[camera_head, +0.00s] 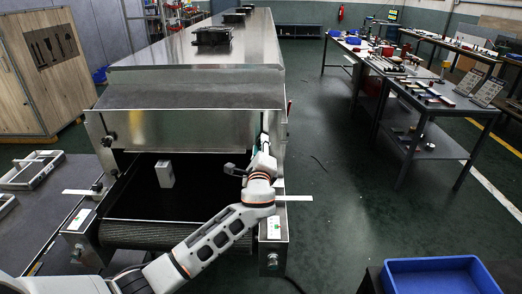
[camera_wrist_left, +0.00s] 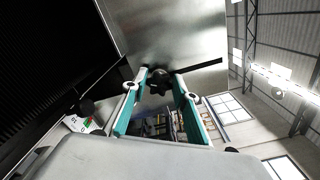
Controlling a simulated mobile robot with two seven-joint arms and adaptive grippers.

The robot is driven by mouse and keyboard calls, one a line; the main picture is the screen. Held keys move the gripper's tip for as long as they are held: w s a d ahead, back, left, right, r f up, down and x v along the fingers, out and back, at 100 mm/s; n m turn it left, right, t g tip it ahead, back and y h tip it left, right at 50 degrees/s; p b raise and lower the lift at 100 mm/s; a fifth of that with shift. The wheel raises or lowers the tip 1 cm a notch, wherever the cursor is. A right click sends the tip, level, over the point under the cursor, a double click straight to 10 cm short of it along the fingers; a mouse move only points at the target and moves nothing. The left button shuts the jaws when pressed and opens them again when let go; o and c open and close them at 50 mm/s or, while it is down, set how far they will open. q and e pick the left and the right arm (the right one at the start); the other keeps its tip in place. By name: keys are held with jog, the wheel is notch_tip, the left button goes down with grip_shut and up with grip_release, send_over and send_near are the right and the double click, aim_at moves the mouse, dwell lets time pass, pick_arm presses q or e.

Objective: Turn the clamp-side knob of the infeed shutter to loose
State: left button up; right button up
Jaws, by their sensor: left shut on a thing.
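The infeed shutter (camera_head: 200,128) is a shiny metal panel across the mouth of the tunnel dryer (camera_head: 200,75). A dark knob (camera_head: 109,141) sits at its left edge. My left gripper (camera_head: 264,142) is at the shutter's right edge, and the arm hides the knob there in the head view. In the left wrist view my teal-and-white left gripper (camera_wrist_left: 161,88) has its fingertips on either side of a black knob (camera_wrist_left: 158,80), shut on it, below a metal panel (camera_wrist_left: 180,35). I cannot tell which way the knob is turned. My right gripper is not in view.
A pale box (camera_head: 165,174) stands on the dark belt (camera_head: 140,200) under the shutter. A second dark knob (camera_wrist_left: 85,107) shows near a coloured label (camera_wrist_left: 82,125) in the left wrist view. A blue tray (camera_head: 440,276) is at front right.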

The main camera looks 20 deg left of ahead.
pick_arm(q)
jog(key=n+b, duration=0.1)
jog(key=n, duration=0.1)
jog(key=n+b, duration=0.1)
jog(key=n, duration=0.2)
jog(key=shift+f+n, duration=0.3)
jog(key=shift+f, duration=0.1)
jog(key=n+b, duration=0.2)
jog(key=n, duration=0.4)
jog(key=shift+b, duration=0.4)
jog(key=shift+r, duration=0.1)
